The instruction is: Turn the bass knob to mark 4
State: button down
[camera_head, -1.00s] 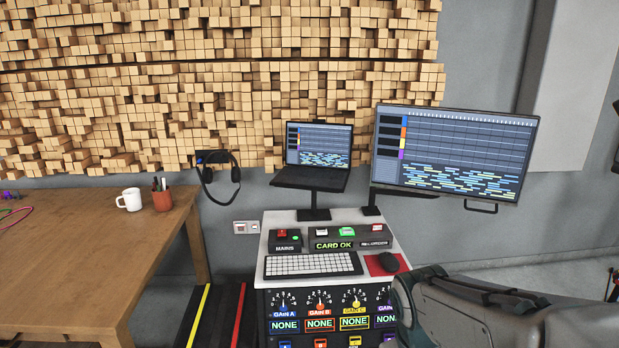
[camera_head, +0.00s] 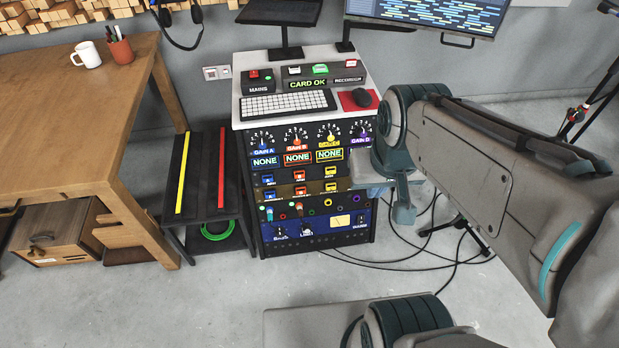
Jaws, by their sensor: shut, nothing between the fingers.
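The blue panel (camera_head: 341,238) is low on the front of the equipment rack. A small dark knob (camera_head: 290,238) sits at its lower left, beside white lettering that seems to read Bass. The scale marks and the knob's pointer are too small to read. A second knob (camera_head: 306,229) with a pale part is just to its right. My arm reaches in from the right and bends down beside the rack's right edge.
Cables lie right.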

aim_at(279, 235)
jog(key=u, duration=0.1)
jog(key=k, duration=0.4)
jog(key=z, duration=0.5)
jog(key=i, duration=0.5)
jog(key=u, duration=1.15)
